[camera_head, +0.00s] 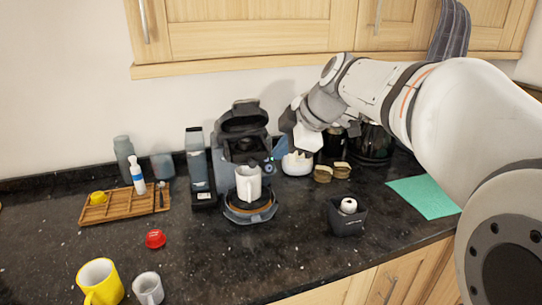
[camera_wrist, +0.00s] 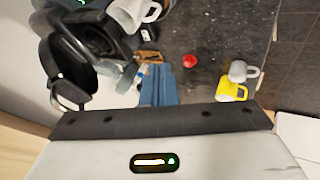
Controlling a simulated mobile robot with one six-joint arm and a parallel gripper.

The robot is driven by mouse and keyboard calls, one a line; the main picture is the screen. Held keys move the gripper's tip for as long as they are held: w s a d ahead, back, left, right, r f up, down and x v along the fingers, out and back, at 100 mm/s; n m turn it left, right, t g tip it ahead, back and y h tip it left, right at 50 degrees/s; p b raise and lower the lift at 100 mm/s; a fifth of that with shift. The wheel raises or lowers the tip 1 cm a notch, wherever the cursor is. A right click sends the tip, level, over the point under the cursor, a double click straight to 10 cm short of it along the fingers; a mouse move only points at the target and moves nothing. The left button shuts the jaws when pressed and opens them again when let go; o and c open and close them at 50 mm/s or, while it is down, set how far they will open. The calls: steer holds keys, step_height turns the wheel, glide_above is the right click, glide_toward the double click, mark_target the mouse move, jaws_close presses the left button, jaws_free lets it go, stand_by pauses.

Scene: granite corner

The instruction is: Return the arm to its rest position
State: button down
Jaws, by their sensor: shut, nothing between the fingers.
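My gripper (camera_head: 274,160) is in front of the right side of the dark coffee machine (camera_head: 241,122), above the counter. Its blue fingers are shut and empty; they also show in the wrist view (camera_wrist: 157,72). My arm reaches in from the right and is bent, with the wrist below the wall cabinets. The coffee machine's lid is raised. A white mug (camera_head: 249,183) stands upright on the machine's front tray (camera_head: 250,214). The mug is partly cut off at the top of the wrist view (camera_wrist: 135,12).
A yellow mug (camera_head: 100,283), grey mug (camera_head: 148,289) and red capsule (camera_head: 155,239) stand front left. A wooden tray (camera_head: 110,210) holds a bottle. A dark holder (camera_head: 347,217) and green cloth (camera_head: 425,196) are right. Wall cabinets (camera_head: 260,35) hang above. The front middle counter is clear.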

steer(key=s+d+f+m+g+h, duration=0.1)
steer(key=s+d+f+m, duration=0.3)
steer(key=s+f+m, duration=0.5)
steer(key=s+d+f+m+g+h, duration=0.1)
steer(key=s+d+f+m+h, duration=0.3)
steer(key=s+f+m, duration=0.5)
steer(key=s, duration=0.3)
steer(key=shift+d+m+h, duration=0.3)
steer(key=shift+d+m, duration=0.05)
steer(key=shift+m, duration=0.05)
